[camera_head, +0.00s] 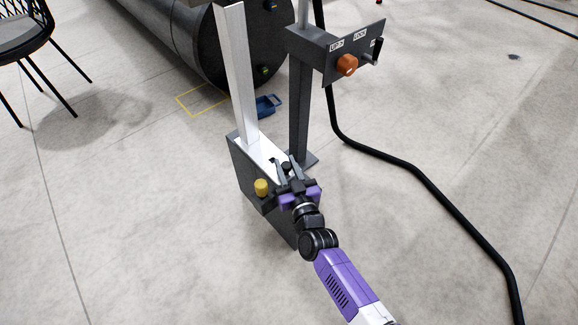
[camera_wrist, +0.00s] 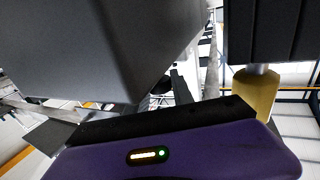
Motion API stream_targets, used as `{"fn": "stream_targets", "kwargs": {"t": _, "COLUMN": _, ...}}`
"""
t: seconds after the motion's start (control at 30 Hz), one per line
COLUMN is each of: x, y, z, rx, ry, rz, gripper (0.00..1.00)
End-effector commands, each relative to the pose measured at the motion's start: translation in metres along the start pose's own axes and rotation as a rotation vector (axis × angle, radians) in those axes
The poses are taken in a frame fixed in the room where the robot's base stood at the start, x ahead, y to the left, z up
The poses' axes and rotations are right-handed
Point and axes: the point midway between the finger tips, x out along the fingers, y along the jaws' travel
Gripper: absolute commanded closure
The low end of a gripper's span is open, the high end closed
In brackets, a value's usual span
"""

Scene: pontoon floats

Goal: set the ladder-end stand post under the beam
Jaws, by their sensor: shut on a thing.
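A pale upright post (camera_head: 237,75) rises from the left end of a grey block-like base (camera_head: 255,190) with a white top. I cannot tell if this is the ladder-end stand post. My gripper (camera_head: 286,166) is at the right part of this base, shut on a small dark part (camera_head: 286,167) between its fingers. The fingers hide most of that part. A yellow knob (camera_head: 261,187) sits on the base, left of my gripper. In the wrist view a large grey body (camera_wrist: 90,45) fills the upper left, and a yellow cylinder (camera_wrist: 255,93) stands at the right.
A dark pontoon float (camera_head: 190,35) lies behind. A yellow floor outline (camera_head: 200,113) and a blue object (camera_head: 267,105) are near it. A control stand (camera_head: 299,110) with an orange knob (camera_head: 346,65) is close behind my gripper. A black hose (camera_head: 430,190) crosses the right. A chair (camera_head: 25,40) stands left.

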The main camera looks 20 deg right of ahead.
Motion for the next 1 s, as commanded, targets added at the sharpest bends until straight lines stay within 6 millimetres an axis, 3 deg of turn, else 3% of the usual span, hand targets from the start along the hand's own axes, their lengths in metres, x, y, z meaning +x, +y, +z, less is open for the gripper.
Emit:
{"fn": "stream_targets", "kwargs": {"t": 0.17, "x": -0.001, "y": 0.000, "z": 0.001, "rx": 0.000, "ry": -0.001, "rz": -0.001, "gripper": 1.00}}
{"fn": "stream_targets", "kwargs": {"t": 0.2, "x": -0.001, "y": 0.000, "z": 0.001, "rx": 0.000, "ry": -0.001, "rz": -0.001, "gripper": 0.68}}
{"fn": "stream_targets", "kwargs": {"t": 0.3, "x": 0.000, "y": 0.000, "z": 0.001, "rx": 0.000, "ry": -0.001, "rz": -0.001, "gripper": 0.51}}
{"fn": "stream_targets", "kwargs": {"t": 0.67, "x": -0.004, "y": 0.000, "z": 0.000, "rx": 0.000, "ry": -0.001, "rz": 0.000, "gripper": 0.51}}
{"fn": "stream_targets", "kwargs": {"t": 1.0, "x": -0.055, "y": 0.000, "z": -0.001, "rx": 0.000, "ry": -0.003, "rz": -0.001, "gripper": 0.51}}
